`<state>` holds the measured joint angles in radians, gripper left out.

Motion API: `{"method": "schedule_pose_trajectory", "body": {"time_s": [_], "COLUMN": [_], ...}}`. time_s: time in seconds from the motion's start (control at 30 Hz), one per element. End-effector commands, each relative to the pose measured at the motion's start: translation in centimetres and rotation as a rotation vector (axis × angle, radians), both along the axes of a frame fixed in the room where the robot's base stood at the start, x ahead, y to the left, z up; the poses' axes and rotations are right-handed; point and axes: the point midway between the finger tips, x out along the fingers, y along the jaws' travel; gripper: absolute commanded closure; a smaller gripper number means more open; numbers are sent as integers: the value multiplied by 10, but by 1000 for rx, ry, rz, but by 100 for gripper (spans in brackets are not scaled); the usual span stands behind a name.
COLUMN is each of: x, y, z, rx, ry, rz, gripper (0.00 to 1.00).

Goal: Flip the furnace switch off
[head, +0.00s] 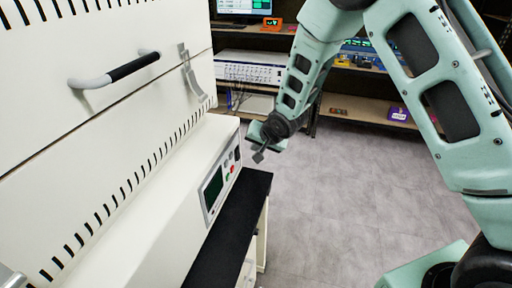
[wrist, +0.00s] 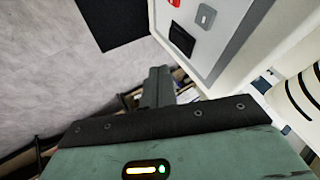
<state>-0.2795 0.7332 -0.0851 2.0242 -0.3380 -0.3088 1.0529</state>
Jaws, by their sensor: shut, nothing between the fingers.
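The furnace (head: 110,140) is the large white cabinet filling the left of the head view. Its control panel (head: 208,205) on the lower front has a dark screen (head: 213,187), small red and green buttons (head: 229,169) and a dark switch (head: 237,154) near the far end. In the wrist view, a black switch (wrist: 181,39) shows on the grey panel plate, beside a grey key-like part (wrist: 205,16) and a red button (wrist: 174,3). My gripper (head: 258,153) is shut and empty, just right of the panel's far end and apart from it. The fingers (wrist: 158,88) point toward the panel's side.
A black countertop (head: 232,235) runs below the panel. A handle (head: 115,70) juts from the furnace door. Shelves with a white instrument (head: 248,70), a monitor (head: 243,8) and small boxes stand behind. Grey floor (head: 320,200) is clear on the right.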

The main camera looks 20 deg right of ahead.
Motion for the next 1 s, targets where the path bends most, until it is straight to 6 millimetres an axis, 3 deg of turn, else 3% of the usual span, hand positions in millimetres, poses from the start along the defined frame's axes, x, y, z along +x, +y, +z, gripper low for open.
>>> {"method": "schedule_pose_trajectory", "body": {"time_s": [0.7,1.0], "x": [-42,-47], "y": [-2,-1], "z": [77,85], "rx": [2,1], "ry": [-5,-2], "rz": [1,1], "gripper": [100,100]}}
